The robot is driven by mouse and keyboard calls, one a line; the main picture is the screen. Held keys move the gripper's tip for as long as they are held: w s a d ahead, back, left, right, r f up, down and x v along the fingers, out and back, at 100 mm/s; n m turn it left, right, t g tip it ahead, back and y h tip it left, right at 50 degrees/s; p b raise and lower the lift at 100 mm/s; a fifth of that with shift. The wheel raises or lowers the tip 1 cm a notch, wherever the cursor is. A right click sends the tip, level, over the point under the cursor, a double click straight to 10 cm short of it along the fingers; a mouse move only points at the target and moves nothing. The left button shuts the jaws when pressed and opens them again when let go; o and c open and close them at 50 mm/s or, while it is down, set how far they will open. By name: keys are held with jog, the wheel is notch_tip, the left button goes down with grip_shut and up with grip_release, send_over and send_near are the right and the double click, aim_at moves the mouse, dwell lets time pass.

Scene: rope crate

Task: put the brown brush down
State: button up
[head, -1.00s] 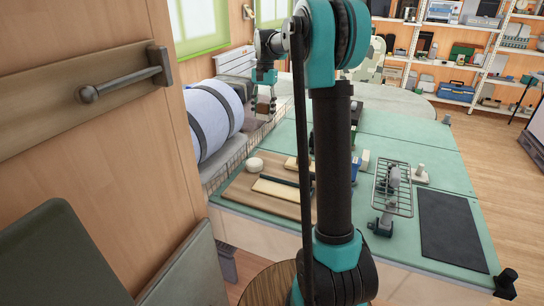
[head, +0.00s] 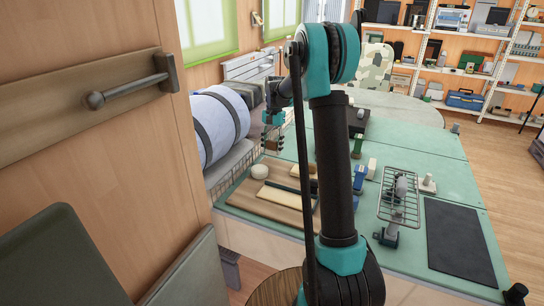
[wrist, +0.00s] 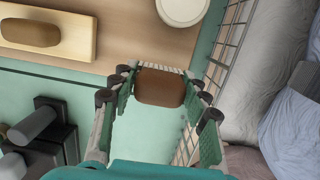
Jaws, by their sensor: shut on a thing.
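My gripper (wrist: 158,92) is shut on the brown brush (wrist: 160,86), which sits between the fingertips with pale bristles along its far edge in the wrist view. In the head view my gripper (head: 273,122) and the brush (head: 272,146) are at the left edge of the green bench (head: 340,140), beside the wire crate (head: 237,172). In the wrist view the wire crate (wrist: 226,45) runs just right of the brush, and green bench top shows below it. I cannot tell whether the brush touches the bench.
A wooden board (head: 278,206) with a white round thing (head: 259,171) and several blocks lies nearer me. A dark device (wrist: 48,130) stands left of my gripper. A rolled bundle (head: 222,122) lies left of the bench. A wire rack (head: 398,205) stands right.

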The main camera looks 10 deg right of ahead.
aim_at(273, 140)
jog(key=shift+f, duration=2.1)
jog(key=shift+f, duration=0.1)
jog(key=o, duration=1)
jog(key=r, duration=0.4)
jog(key=w+r, duration=0.1)
jog(key=r, duration=0.3)
jog(key=d+r, duration=0.1)
jog(key=r, duration=0.3)
jog(key=shift+w+r, duration=0.1)
jog(key=shift+w, duration=0.15)
